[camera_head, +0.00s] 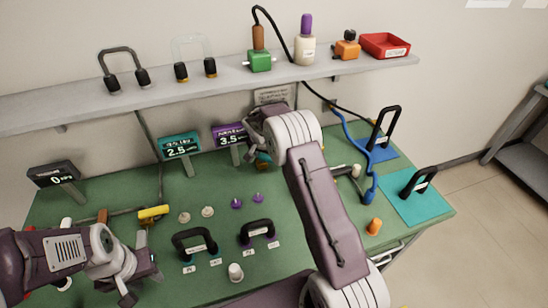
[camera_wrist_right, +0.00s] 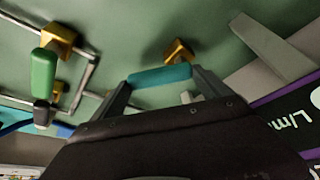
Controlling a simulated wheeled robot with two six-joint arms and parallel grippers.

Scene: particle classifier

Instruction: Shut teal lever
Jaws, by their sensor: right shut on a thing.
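The teal lever (camera_wrist_right: 160,76) shows in the right wrist view as a teal handle near a brass valve body (camera_wrist_right: 178,50). My right gripper (camera_wrist_right: 161,80) is shut on it, with one dark finger at each end of the handle. In the head view my right arm reaches to the back of the green table, and its own wrist hides most of the lever and fingers. My left gripper (camera_head: 142,289) is low at the left over the table's front, with its fingers apart and nothing seen between them.
A green-handled valve (camera_wrist_right: 44,73) on metal pipes is near the lever. A teal display (camera_head: 180,147) and a purple display (camera_head: 230,136) stand at the table's back. A yellow-handled valve (camera_head: 153,212) is at left. Black-handled items (camera_head: 194,243) stand in front. A shelf (camera_head: 200,85) overhangs.

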